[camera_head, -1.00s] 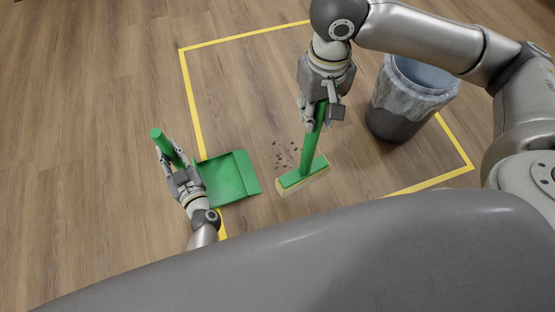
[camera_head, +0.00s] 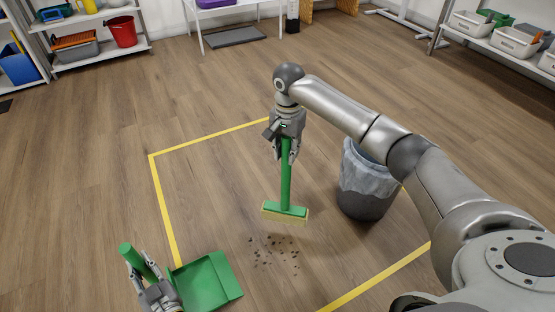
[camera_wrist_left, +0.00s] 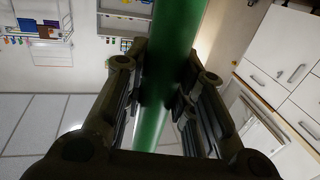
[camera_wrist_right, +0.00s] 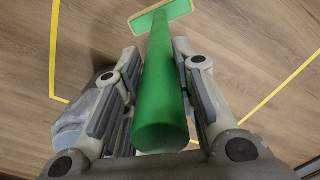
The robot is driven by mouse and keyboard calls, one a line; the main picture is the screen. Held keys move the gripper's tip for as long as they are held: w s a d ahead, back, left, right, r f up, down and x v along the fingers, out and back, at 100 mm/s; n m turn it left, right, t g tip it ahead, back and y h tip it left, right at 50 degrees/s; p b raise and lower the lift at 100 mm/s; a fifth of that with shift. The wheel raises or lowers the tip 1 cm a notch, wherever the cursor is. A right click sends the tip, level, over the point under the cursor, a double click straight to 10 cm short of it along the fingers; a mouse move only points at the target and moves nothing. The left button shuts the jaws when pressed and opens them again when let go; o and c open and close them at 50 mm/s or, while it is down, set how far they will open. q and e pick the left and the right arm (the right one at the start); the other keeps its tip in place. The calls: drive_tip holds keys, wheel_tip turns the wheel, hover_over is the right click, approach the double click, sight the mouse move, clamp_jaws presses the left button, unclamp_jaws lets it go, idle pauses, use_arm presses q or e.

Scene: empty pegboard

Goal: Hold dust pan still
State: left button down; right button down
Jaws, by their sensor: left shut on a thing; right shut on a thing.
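The green dustpan (camera_head: 210,283) is on the floor at the lower left of the head view, partly over the yellow tape line. My left gripper (camera_head: 148,278) is shut on its upright green handle (camera_head: 131,257), which also fills the middle of the left wrist view (camera_wrist_left: 168,70). My right gripper (camera_head: 287,150) is shut on the green handle of a broom (camera_head: 286,185). The broom's pale bristles (camera_head: 284,216) are beyond the dirt; I cannot tell if they touch the floor. Scattered dark debris (camera_head: 272,252) lies between broom and dustpan.
A grey bin with a liner (camera_head: 366,180) stands right of the broom. Yellow tape (camera_head: 163,205) marks a square on the floor. Shelves with a red bucket (camera_head: 121,32) and trays (camera_head: 515,42) stand at the back.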

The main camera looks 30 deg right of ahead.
wheel_tip(320, 180, down, 9)
drive_tip(key=d+m, duration=0.2)
drive_tip(key=d, duration=0.1)
drive_tip(key=s+a, duration=0.3)
drive_tip(key=a, duration=1.1)
drive_tip(key=s+a, duration=0.4)
drive_tip(key=a, duration=1)
wheel_tip(320, 180, up, 8)
drive_tip(key=d, duration=0.2)
drive_tip(key=shift+w+f, duration=0.25)
drive_tip(key=shift+w, duration=0.2)
